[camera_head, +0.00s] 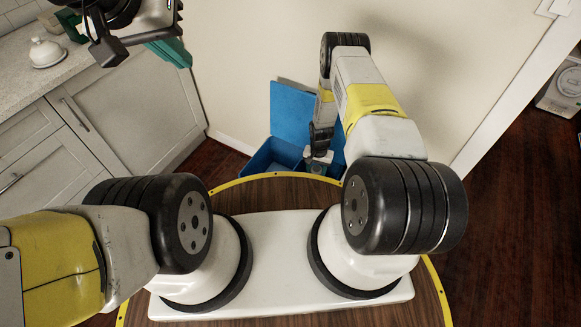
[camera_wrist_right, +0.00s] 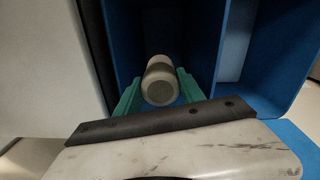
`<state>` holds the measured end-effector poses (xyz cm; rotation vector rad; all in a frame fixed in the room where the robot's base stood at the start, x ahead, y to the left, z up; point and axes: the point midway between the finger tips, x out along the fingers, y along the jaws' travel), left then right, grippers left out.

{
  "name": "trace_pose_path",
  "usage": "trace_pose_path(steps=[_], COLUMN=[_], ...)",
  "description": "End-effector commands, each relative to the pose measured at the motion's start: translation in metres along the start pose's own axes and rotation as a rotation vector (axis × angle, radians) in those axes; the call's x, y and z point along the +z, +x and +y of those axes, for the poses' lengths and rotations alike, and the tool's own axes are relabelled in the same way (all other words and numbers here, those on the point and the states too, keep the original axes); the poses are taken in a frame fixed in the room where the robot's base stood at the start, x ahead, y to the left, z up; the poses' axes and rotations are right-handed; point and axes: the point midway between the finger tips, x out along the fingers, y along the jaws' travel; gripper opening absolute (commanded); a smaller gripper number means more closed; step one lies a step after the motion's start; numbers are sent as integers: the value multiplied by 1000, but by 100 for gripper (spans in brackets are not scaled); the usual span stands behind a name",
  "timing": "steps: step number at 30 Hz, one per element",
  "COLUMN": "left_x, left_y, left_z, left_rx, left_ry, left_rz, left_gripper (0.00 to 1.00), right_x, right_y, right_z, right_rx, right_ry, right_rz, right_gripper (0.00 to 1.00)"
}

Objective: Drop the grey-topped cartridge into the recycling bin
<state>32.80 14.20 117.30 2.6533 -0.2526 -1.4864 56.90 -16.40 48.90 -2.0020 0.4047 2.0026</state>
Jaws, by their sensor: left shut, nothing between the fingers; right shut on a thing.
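The cartridge (camera_wrist_right: 161,82) is a pale cylinder with a grey end toward the camera in the right wrist view. My right gripper (camera_wrist_right: 158,93) is shut on it, with one green finger on each side. The blue recycling bin (camera_wrist_right: 272,60) surrounds the held cartridge in that view, and its inside is dark. In the head view the bin (camera_head: 262,160) stands on the floor against the wall, with its blue lid raised behind it. My right arm reaches down over the bin and covers part of it. My left gripper (camera_head: 172,52) is shut and empty at the upper left.
A counter (camera_head: 18,85) with a white lidded dish (camera_head: 46,52) and pale cabinets (camera_head: 130,115) stands at the left. A white wall rises behind the bin. Dark wood floor is open at the right, where a whitish appliance (camera_head: 566,82) stands.

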Motion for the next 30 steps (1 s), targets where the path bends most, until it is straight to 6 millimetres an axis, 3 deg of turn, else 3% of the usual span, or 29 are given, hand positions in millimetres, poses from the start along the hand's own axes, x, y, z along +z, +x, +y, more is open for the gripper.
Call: trace_pose_path(steps=[6, 15, 16, 19, 30], left_x=[0, 0, 0, 0, 0], left_y=[0, 0, 0, 0, 0], left_z=[0, 0, 0, 0, 0], left_rx=[0, 0, 0, 0, 0], left_ry=[0, 0, 0, 0, 0], left_rz=[0, 0, 0, 0, 0], left_gripper=[0, 0, 0, 0, 0], right_x=[0, 0, 0, 0, 0], right_y=[15, 16, 16, 16, 13], right_z=[0, 0, 0, 0, 0], right_rx=[0, 0, 0, 0, 0], right_ry=[-1, -1, -1, -1, -1], right_rz=[0, 0, 0, 0, 0], right_gripper=[0, 0, 50, 70, 72])
